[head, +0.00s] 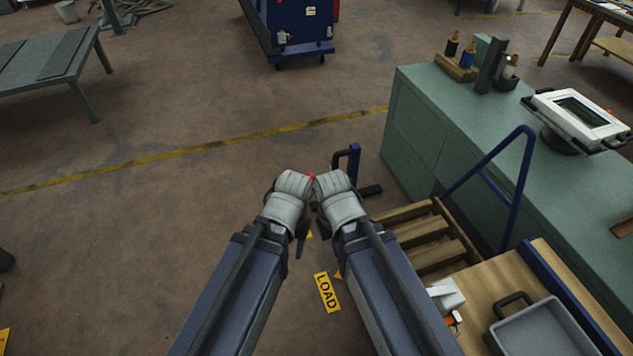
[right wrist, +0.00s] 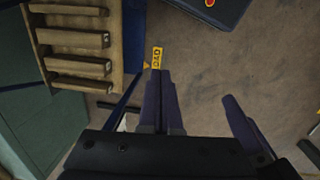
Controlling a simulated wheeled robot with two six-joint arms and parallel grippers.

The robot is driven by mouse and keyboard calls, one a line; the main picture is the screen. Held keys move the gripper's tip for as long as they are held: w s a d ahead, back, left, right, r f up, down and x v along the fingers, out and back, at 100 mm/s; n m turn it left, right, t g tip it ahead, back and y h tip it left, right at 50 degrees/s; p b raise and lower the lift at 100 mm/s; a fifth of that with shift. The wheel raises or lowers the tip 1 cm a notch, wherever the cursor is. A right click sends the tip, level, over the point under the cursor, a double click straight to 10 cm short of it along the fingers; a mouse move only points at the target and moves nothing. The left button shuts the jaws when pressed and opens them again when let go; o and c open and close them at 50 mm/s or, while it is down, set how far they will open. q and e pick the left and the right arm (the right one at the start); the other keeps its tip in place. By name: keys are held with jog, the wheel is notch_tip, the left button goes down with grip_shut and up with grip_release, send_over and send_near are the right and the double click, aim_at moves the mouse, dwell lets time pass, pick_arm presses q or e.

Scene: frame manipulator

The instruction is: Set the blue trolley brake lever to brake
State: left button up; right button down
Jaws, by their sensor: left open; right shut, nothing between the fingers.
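The blue trolley shows at right in the head view, with its curved push handle (head: 526,165) and a wooden slatted part (head: 430,240) beside it. A small blue upright (head: 353,160) with a dark bar (head: 371,190) stands just beyond my wrists; I cannot tell whether this is the brake lever. My right gripper (right wrist: 162,75) is shut and empty, its fingers together above the floor beside the slats. My left gripper (head: 302,240) is open and close to the right one; my wrists partly hide the fingers in the head view.
A green cabinet (head: 440,120) with bottles and a monitor (head: 578,120) stands at right. A grey tray (head: 545,330) is at bottom right. A yellow LOAD label (head: 327,292) is on the floor. Another blue cart (head: 290,25) stands far back.

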jog(key=w+d+f+m+y+b, duration=0.1)
jog(key=w+d+f+b, duration=0.1)
jog(key=f+b, duration=1.25)
jog(key=w+d+f+m+b, duration=0.1)
jog(key=w+d+f+b, duration=0.2)
jog(key=f+b, duration=1.2)
jog(key=w+a+r+t+y, duration=0.3)
jog(key=w+t, duration=0.1)
jog(key=w, duration=0.2)
jog(key=w+a+r+t+y, duration=0.2)
jog(key=w+r+t+y, duration=0.15)
jog(key=w, duration=0.35)
jog(key=w+r+m+t, duration=0.1)
jog(key=w+r+t, duration=0.2)
jog(key=r, duration=0.3)
jog(key=w+d+r+m+t, duration=0.1)
jog(key=w+r+t, duration=0.3)
jog(key=r+t, duration=0.1)
jog(key=shift+w+r+m+p, duration=0.2)
jog(key=shift+r+m+p, duration=0.2)
jog(key=shift+w, duration=0.1)
